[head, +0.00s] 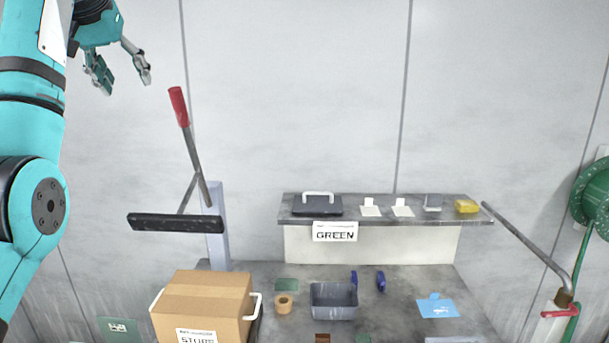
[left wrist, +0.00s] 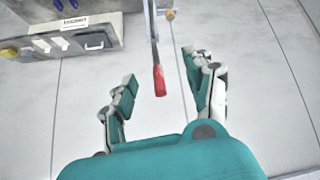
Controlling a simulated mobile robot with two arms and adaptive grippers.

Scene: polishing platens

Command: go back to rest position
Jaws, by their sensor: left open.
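My left gripper (head: 118,72) is open and empty at the upper left of the head view, high in front of the wall. In the left wrist view its two fingers (left wrist: 165,98) stand apart with nothing between them. A lever with a red handle (head: 179,106) rises to the right of and below the gripper in the head view. The red handle also shows in the left wrist view (left wrist: 159,80), seen between and beyond the fingers, and it looks apart from them. My right gripper is in neither view.
A cardboard box (head: 203,296), a grey bin (head: 333,300), a tape roll (head: 284,303) and blue items lie on the bench (head: 400,280). A shelf (head: 380,221) behind holds a black case (head: 317,206) and a yellow item (head: 466,206). A green wheel (head: 592,202) is at right.

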